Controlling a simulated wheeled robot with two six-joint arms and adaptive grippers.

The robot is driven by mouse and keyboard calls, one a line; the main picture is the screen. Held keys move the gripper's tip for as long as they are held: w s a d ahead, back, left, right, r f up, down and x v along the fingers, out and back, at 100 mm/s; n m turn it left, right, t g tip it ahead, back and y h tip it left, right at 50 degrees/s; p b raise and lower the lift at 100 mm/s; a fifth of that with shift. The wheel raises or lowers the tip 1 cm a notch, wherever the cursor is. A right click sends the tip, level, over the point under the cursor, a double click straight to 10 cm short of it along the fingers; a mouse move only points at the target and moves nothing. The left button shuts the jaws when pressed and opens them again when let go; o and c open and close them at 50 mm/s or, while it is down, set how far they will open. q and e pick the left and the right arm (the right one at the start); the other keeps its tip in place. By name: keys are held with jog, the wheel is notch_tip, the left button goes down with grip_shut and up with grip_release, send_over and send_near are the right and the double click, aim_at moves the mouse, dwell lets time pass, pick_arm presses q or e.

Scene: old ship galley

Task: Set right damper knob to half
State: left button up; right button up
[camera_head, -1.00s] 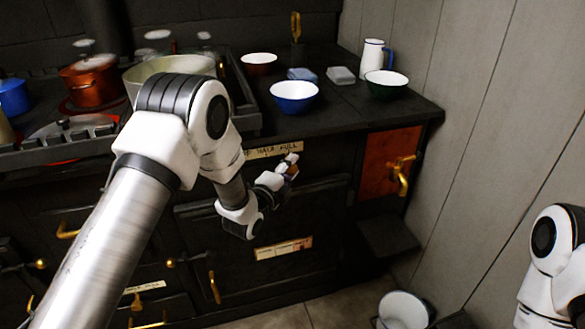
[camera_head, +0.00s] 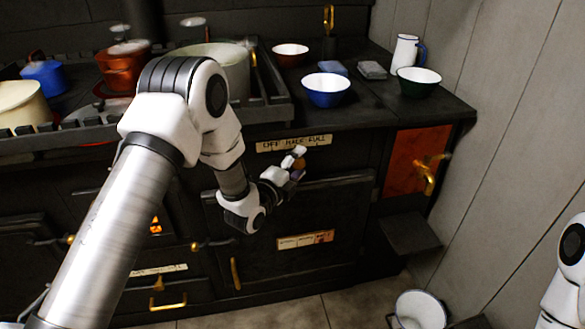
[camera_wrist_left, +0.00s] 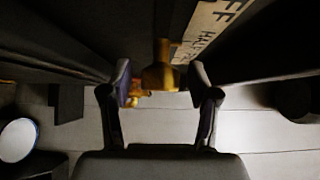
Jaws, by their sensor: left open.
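The brass damper knob (camera_wrist_left: 160,72) shows in the left wrist view, between the two fingers of my open left gripper (camera_wrist_left: 162,92) and a little beyond them. I cannot tell whether a finger touches it. The label strip (camera_wrist_left: 203,30) lies beside it. In the head view, the label reading OFF, HALF, FULL (camera_head: 293,143) is on the dark stove front. My left gripper (camera_head: 294,168) is just below this label, with the knob mostly hidden by the fingers. The knob's pointing direction cannot be read. My right gripper is not in view.
A blue bowl (camera_head: 327,91) stands on the stove top above the label. A copper-coloured door with a brass handle (camera_head: 427,177) is to the right. An oven door (camera_head: 290,215) lies below my gripper. A white bucket (camera_head: 419,310) stands on the floor.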

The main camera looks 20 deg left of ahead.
pick_arm(q)
jog(key=s+a, duration=0.2)
jog(key=s, duration=0.9)
jog(key=shift+s, duration=0.25)
jog(key=shift+a+f, duration=0.1)
